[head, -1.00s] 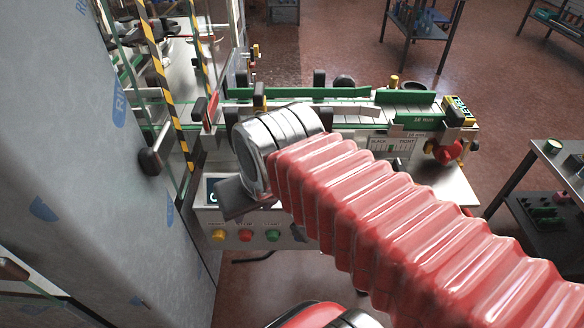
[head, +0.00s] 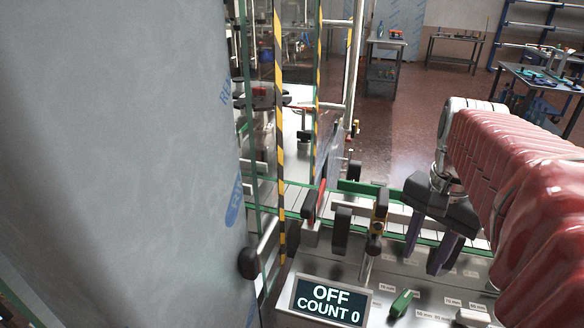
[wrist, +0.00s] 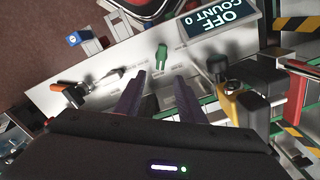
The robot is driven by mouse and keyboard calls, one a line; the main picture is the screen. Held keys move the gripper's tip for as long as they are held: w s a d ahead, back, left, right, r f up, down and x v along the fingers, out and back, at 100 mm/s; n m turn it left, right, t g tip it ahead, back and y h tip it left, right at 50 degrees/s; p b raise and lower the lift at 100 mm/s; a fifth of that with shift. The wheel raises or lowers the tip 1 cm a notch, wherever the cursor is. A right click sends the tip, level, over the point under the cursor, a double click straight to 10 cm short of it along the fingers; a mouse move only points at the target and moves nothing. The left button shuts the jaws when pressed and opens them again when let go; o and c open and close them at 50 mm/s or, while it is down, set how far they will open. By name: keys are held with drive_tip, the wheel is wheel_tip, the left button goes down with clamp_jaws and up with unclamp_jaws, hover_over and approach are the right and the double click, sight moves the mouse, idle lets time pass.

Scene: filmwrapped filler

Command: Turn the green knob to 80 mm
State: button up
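The green knob (head: 402,303) is a small elongated handle on the pale machine panel, right of the display, in the head view. Small mm labels stand around it, and I cannot tell which one it points at. In the wrist view the green knob (wrist: 162,57) lies beyond and between my fingertips. My gripper (head: 424,263) has two purple fingers spread apart with nothing between them. It is above the panel, up and to the right of the knob in the head view, apart from it. The open fingers also show in the wrist view (wrist: 158,80).
The display (head: 328,300) reads OFF, COUNT 0. Black clamps and a yellow-black post (head: 378,220) stand along the green-edged conveyor behind the knob. A film-wrapped grey cabinet (head: 110,150) fills the left. A white block (head: 474,317) sits right of the knob.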

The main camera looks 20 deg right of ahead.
sight(404, 298)
drive_tip(key=shift+w+a, duration=0.1)
drive_tip(key=shift+f, duration=0.15)
wheel_tip(404, 298, down, 14)
drive_tip(key=shift+r, duration=0.25)
idle(0.5)
drive_tip(key=shift+c, duration=0.2)
clamp_jaws()
